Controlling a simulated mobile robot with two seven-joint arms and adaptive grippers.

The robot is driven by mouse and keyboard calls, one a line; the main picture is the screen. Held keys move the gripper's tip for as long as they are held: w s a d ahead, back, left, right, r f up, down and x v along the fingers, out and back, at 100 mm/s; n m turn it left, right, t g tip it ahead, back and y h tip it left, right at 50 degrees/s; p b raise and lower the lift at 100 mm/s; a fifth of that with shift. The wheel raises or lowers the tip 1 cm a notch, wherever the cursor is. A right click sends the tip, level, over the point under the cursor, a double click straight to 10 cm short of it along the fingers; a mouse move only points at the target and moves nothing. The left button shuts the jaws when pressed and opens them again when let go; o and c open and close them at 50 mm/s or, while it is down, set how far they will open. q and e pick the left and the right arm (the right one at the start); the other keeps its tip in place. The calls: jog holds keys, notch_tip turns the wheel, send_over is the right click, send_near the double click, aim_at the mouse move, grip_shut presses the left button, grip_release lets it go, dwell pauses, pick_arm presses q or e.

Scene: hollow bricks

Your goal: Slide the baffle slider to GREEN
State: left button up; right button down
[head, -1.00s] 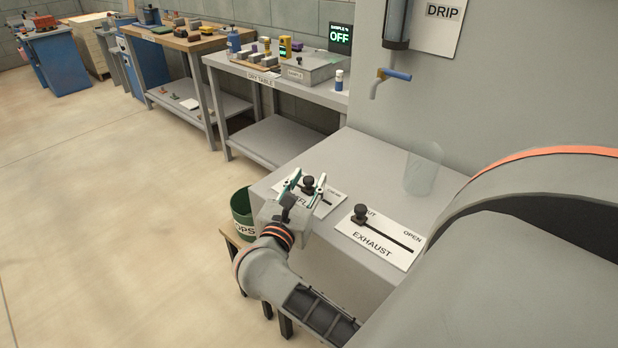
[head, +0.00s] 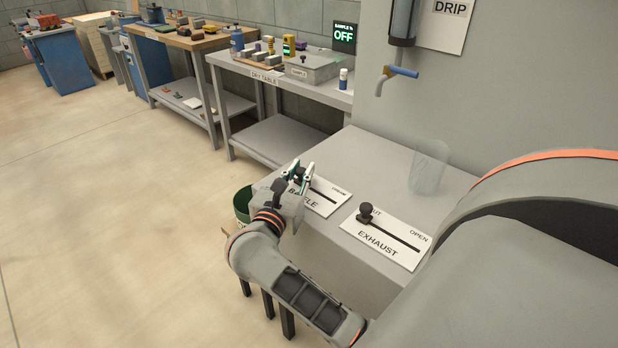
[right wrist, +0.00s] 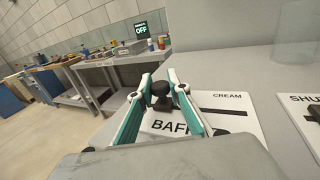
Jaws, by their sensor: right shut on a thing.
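The baffle plate (head: 328,207) is a white label on the grey bench top with a dark straight slot. CREAM is printed by the slot's right end; the left end's label is hidden by my gripper. The baffle knob (right wrist: 160,90) is black and stands at the left part of the slot, with the free slot to its right. My right gripper (head: 302,168) is shut on this knob, a green-lined finger on each side of it in the right wrist view (right wrist: 159,78). My left gripper is not in view.
The exhaust plate (head: 385,240) with its own black knob (head: 366,211) at the left end lies right of the baffle. A clear beaker (head: 429,167) stands behind it under the drip tap (head: 395,75). A green bin (head: 242,204) stands left of the bench.

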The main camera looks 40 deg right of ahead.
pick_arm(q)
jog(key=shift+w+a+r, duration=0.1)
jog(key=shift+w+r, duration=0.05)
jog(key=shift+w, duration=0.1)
pick_arm(e)
jog(key=shift+w, duration=0.3)
jog(key=c, duration=1.9)
grip_release()
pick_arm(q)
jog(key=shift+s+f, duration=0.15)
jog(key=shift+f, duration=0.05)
pick_arm(e)
jog(key=shift+a, duration=0.15)
jog(key=v, duration=1.1)
jog(key=shift+s+a, duration=0.25)
jog(key=shift+a, duration=0.05)
